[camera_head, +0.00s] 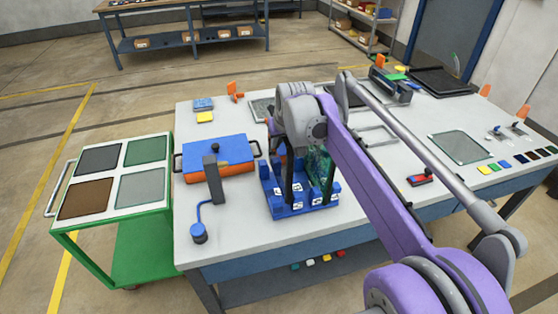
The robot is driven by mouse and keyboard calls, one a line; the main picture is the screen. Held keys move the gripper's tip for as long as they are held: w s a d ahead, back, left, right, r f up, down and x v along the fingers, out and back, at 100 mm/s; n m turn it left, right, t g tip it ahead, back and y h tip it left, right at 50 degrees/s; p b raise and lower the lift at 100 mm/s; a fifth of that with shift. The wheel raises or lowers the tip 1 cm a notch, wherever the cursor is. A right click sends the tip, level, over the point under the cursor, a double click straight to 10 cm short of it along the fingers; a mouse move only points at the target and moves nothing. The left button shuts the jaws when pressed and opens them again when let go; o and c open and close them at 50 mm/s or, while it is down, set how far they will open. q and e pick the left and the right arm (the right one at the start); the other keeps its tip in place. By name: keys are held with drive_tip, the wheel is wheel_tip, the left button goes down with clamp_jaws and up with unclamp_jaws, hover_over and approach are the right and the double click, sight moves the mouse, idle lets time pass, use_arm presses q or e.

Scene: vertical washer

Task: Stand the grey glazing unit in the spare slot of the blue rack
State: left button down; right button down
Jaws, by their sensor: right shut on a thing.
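The blue rack (290,210) stands on the white table, with white labels on its front. A green, see-through pane (321,168) stands upright at the rack, on its right side. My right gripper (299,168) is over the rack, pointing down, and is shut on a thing. Its arm and wrist cover much of that spot, so I cannot tell clearly whether the held thing is the grey glazing unit or how deep it sits in a slot. A grey pane (141,188) lies flat on the green cart. My left gripper is out of view.
The green cart (112,221) also bears black, green and brown panes. A clear pane (461,147) lies on the table's right.

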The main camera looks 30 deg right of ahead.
sight(286, 138)
drive_tip(key=shift+w+f, duration=0.15)
drive_tip(key=shift+f, duration=2.35)
drive_tip(key=c, duration=0.7)
unclamp_jaws()
drive_tip(key=shift+f, duration=0.1)
drive_tip(key=v, duration=1.2)
